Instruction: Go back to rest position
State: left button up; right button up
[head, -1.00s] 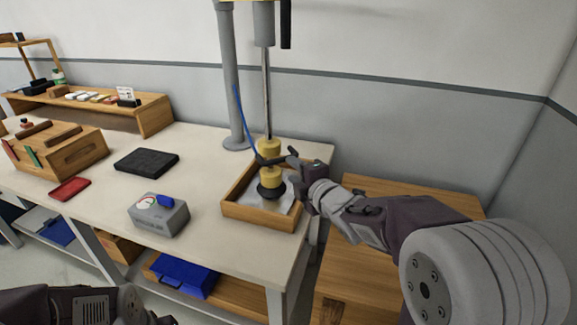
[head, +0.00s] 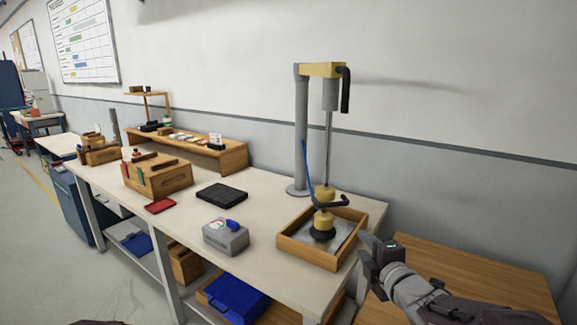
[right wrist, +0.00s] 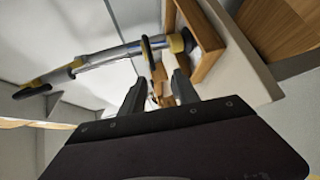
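My right gripper (head: 368,246) is off the right end of the workbench, just to the right of the wooden tray (head: 296,254). It is apart from the tray and from the suction lifter (head: 324,204), a yellow and black head hanging on a rod with a dark handle. In the right wrist view the two fingers (right wrist: 158,92) are spread with nothing held between them. The lifter (right wrist: 112,55) shows beyond them, along with the tray's edge. The lifter's black cup is down inside the tray. My left gripper is out of view; only a dark sliver of my left arm may show at the bottom edge.
The workbench (head: 275,225) holds a grey box with a dial (head: 226,238), a black pad (head: 222,193), a red case (head: 160,205) and a wooden tool box (head: 158,176). A grey post (head: 301,130) carries the lifter. A lower wooden table (head: 480,275) stands at right.

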jog(key=s+a+f+m+g+h, duration=0.1)
jog(key=s+f+m+g, duration=0.1)
jog(key=f, duration=0.4)
jog(key=s+a+f+m+g, duration=0.1)
jog(key=f+m+g, duration=0.15)
jog(key=f, duration=0.25)
jog(key=s+d+f+m+g+h, duration=0.1)
jog(key=s+f+m+g, duration=0.5)
jog(key=s, duration=0.4)
jog(key=s+f+m+g, duration=0.3)
jog(key=s+f+m, duration=0.4)
jog(key=s+m, duration=0.15)
pick_arm(q)
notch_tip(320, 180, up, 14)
jog(key=p, duration=1.4)
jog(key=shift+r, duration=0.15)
pick_arm(e)
notch_tip(320, 180, up, 14)
jog(key=s+m, duration=0.1)
jog(key=s, duration=0.1)
jog(key=shift+g, duration=0.35)
jog(key=shift+d+r, duration=0.1)
jog(key=shift+c, duration=0.2)
